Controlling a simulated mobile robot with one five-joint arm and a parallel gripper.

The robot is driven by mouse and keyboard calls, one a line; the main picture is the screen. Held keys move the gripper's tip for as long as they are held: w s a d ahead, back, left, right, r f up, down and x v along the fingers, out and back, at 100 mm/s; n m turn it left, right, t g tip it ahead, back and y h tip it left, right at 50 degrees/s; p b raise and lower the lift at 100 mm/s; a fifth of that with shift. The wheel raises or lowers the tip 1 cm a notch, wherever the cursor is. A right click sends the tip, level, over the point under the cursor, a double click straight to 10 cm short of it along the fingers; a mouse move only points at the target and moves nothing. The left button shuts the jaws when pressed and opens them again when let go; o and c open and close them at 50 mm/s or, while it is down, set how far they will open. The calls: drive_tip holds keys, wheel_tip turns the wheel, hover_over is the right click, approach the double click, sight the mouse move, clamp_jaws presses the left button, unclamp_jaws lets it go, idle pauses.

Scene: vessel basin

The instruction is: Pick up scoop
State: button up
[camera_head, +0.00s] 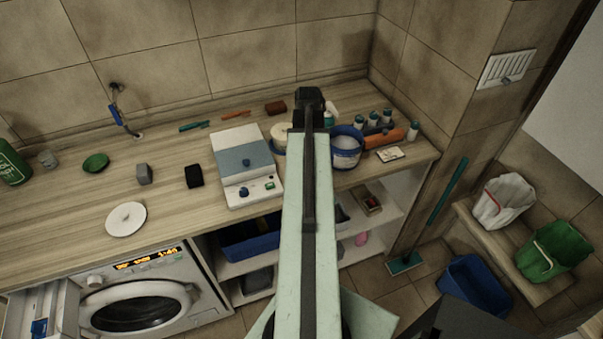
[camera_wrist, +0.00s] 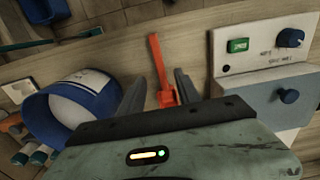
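An orange long-handled tool (camera_wrist: 157,62), which looks like the scoop, lies on the wooden counter in the wrist view, between the blue tub and the white device. My gripper (camera_wrist: 160,75) is open, with one grey finger on each side of the orange tool in that view. The tool's near end is partly hidden by my gripper's body. I cannot tell whether the fingers are level with it or above it. In the head view my arm covers this spot, so neither the tool nor the fingers can be made out there.
The blue tub with white contents (camera_head: 345,147) stands right of my arm, close to it. The white device (camera_head: 245,185) stands left of it. Small bottles (camera_head: 373,119) and an orange object (camera_head: 386,138) lie further right. Tiled walls bound the counter (camera_head: 75,205).

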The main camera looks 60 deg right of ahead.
wheel_tip(320, 180, down, 5)
drive_tip(key=b, duration=0.5)
drive_tip(key=shift+s+a+f, duration=0.1)
drive_tip(key=shift+a+f, duration=0.05)
drive_tip(key=shift+f, duration=0.05)
drive_tip(key=shift+r, duration=0.2)
clamp_jaws()
